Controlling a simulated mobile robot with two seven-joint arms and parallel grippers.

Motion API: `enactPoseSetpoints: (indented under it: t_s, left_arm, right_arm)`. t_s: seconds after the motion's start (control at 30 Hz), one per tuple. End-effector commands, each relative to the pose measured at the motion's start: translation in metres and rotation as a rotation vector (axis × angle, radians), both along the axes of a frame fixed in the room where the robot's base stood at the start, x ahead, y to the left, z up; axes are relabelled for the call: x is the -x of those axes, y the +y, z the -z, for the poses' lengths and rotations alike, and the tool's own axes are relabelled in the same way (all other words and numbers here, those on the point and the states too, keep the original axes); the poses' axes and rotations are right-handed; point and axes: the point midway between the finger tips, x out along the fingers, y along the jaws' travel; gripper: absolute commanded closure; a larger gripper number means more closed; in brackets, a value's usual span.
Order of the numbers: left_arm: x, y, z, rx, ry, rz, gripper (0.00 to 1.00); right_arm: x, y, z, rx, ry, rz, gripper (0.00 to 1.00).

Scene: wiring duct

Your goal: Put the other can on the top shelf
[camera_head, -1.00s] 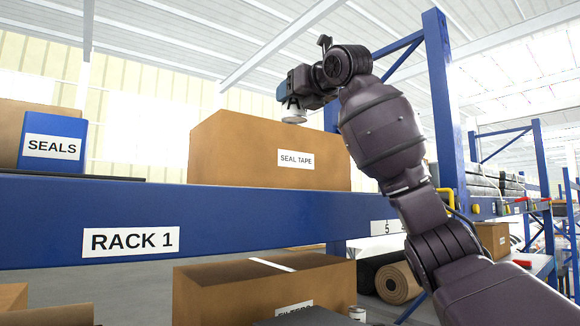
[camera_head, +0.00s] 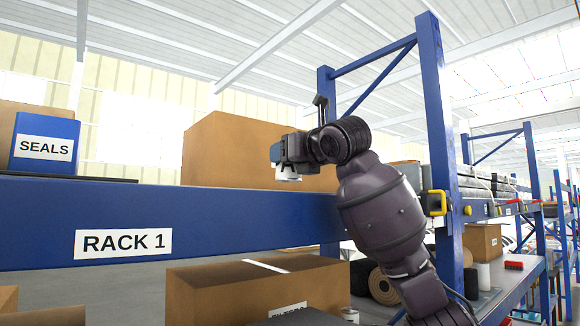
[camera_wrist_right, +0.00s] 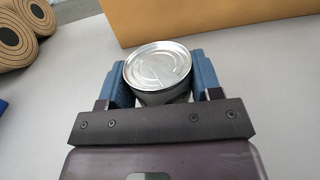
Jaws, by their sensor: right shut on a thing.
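My right gripper (camera_head: 289,172) is shut on a can, whose pale end (camera_head: 288,178) shows just under the jaws in the head view. In the right wrist view the can's round silver lid (camera_wrist_right: 158,66) sits between the blue fingers of the gripper (camera_wrist_right: 163,82). The top shelf, with its blue front beam (camera_head: 50,215), carries a large brown box (camera_head: 225,150). The gripper and can overlap this box's right part in the picture and hide its label. Whether the can touches the shelf is not visible. My left gripper is not in view.
A blue SEALS bin (camera_head: 45,143) stands at the left on the top shelf. A blue upright (camera_head: 437,120) rises right of my arm. Below, a brown box (camera_head: 235,295) stands beside a small pale can-like cylinder (camera_head: 350,314), with rolls (camera_head: 382,286) behind.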

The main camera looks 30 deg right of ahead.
Motion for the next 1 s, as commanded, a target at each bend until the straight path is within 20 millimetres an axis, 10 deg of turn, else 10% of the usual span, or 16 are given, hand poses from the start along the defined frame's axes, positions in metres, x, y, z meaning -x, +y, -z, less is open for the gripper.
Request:
enactPoseSetpoints:
  t_s: [0.67,0.7,0.83,1.0]
  left_arm:
    - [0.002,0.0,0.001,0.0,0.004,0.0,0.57]
    - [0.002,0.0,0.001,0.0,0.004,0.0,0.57]
    - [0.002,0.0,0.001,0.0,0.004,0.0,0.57]
    - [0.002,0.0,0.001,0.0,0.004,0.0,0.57]
  right_arm:
    - [0.0,0.0,0.026,0.0,-0.002,0.001,0.71]
    - [0.0,0.0,0.027,0.0,-0.001,0.0,0.37]
    - [0.0,0.0,0.026,0.0,0.0,0.0,0.17]
    - [0.0,0.0,0.026,0.0,0.0,0.0,0.16]
